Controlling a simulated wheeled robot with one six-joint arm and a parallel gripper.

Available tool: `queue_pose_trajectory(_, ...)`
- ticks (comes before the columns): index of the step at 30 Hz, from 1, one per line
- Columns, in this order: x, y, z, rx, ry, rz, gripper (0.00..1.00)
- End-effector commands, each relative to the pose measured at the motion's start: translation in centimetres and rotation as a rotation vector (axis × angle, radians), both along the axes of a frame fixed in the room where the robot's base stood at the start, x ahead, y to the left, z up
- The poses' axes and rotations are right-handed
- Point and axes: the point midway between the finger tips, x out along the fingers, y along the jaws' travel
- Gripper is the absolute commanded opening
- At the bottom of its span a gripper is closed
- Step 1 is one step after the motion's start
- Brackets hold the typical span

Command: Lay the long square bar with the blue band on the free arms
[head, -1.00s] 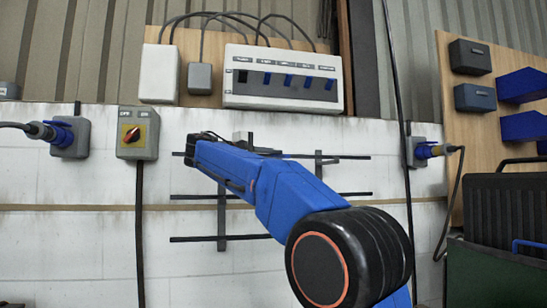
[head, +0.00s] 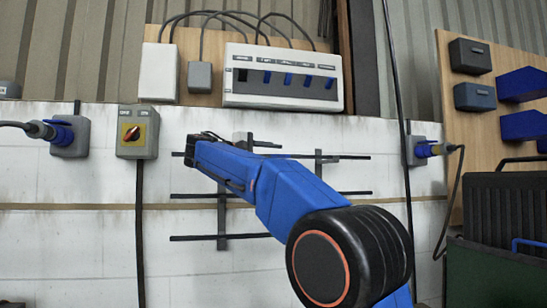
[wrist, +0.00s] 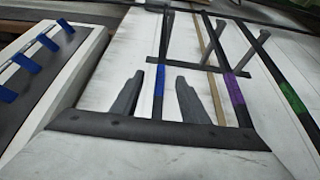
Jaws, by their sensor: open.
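The square bar with the blue band (wrist: 159,82) is dark and long. In the wrist view it runs away from me between my two fingers. My gripper (wrist: 160,78) is open, with one finger on each side of the bar and a gap showing at both sides. In the head view my blue arm hides most of my gripper and part of the top bar (head: 345,157). A dark wall rack (head: 318,165) carries bars at several levels. Bars with a purple band (wrist: 234,90) and a green band (wrist: 291,97) lie beside the blue-banded one. I cannot tell which arms are free.
A switch box (head: 283,80) with blue switches is above the rack. A rotary switch (head: 138,133) and a plug socket (head: 70,137) are on the left. Another socket (head: 418,151) with a hanging cable is on the right.

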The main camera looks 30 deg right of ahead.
Motion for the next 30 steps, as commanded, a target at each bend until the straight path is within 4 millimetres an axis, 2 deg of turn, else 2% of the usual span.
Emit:
queue_pose_trajectory(13, -0.1, 0.0, 0.1, -0.001, -0.001, 0.000, 0.41)
queue_pose_trajectory(30, -3.1, 0.9, 0.1, -0.001, -0.001, 0.000, 0.41)
